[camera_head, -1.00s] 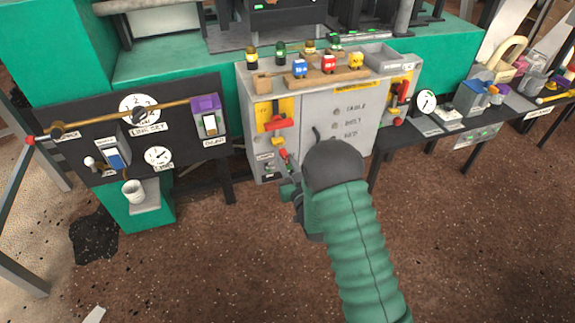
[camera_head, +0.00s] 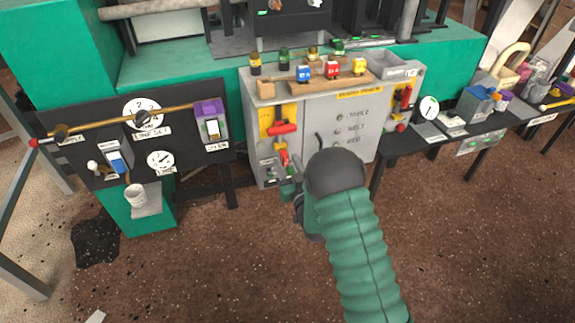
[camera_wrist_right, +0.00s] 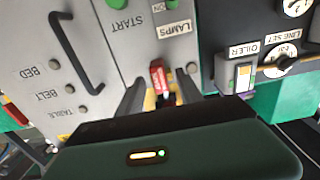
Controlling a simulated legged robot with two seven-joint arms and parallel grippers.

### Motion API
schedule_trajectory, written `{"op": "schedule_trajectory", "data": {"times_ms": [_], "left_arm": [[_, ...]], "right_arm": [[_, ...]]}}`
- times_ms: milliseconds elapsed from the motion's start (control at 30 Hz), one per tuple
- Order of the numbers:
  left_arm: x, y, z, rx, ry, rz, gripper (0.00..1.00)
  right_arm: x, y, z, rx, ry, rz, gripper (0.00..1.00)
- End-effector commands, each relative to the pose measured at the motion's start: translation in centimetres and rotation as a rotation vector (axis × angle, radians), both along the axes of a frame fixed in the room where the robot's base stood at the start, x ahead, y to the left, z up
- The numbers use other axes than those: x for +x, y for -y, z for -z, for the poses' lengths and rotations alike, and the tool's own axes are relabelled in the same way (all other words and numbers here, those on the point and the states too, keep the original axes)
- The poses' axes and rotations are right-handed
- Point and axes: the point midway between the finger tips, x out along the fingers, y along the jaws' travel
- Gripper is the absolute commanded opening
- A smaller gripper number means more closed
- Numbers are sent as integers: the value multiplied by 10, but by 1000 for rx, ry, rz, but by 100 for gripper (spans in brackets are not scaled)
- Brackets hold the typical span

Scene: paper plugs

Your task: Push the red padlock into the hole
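A small red padlock-like block (camera_head: 332,68) sits on the wooden rack on top of the grey cabinet, between a blue one (camera_head: 304,73) and a yellow one (camera_head: 359,66). My right gripper (camera_head: 287,187) is low in front of the cabinet's left part; its fingers are small in the head view. In the right wrist view, the fingers (camera_wrist_right: 160,95) are apart, with a red block (camera_wrist_right: 158,77) showing between them near the LAMPS label. Contact is not visible, and I cannot tell whether this block is a padlock. The hole is not clearly identifiable. My left gripper is out of view.
The grey cabinet front (camera_head: 318,135) carries red handles (camera_head: 283,128) and a dark bar handle (camera_wrist_right: 75,52). A black gauge board (camera_head: 190,135) stands to the left. A dark table (camera_head: 440,138) with several items stands to the right.

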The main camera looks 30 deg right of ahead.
Motion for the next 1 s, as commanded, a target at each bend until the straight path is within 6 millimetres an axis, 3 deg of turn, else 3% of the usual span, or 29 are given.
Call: {"op": "schedule_trajectory", "data": {"times_ms": [300,433,900,1000], "left_arm": [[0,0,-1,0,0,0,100],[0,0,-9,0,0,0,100],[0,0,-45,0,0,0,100],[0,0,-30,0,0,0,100]], "right_arm": [[-2,0,0,0,-2,0,45],[-16,-4,-1,1,-4,1,45],[-140,-33,1,3,-8,1,45],[-155,-36,7,1,-3,2,45]]}}
